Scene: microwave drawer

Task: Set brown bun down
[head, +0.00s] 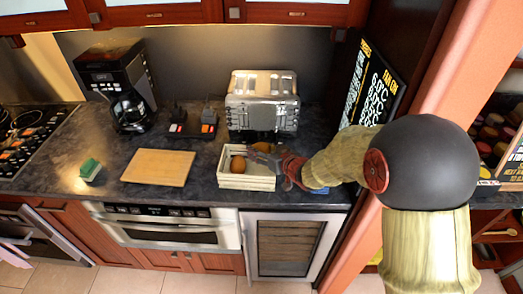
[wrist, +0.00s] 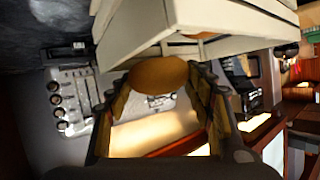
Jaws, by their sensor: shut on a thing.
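The brown bun (wrist: 158,82) sits between the fingers of my gripper (wrist: 165,100) in the wrist view. My gripper is shut on it. In the head view, my gripper (head: 253,157) reaches in from the right over a pale slatted crate (head: 247,183). A rounded brown thing (head: 238,163) shows at the fingertips, over or inside the crate. Another brown patch (head: 263,147) shows just behind the gripper. I cannot tell for sure which one is the held bun. The crate also shows close to the bun in the wrist view (wrist: 200,20).
A toaster (head: 263,103) stands behind the crate. A wooden board (head: 158,167) lies left of it, with a green sponge (head: 90,169) further left. A coffee maker (head: 118,85) is at the back. The microwave drawer (head: 168,229) sits below the counter. The board is bare.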

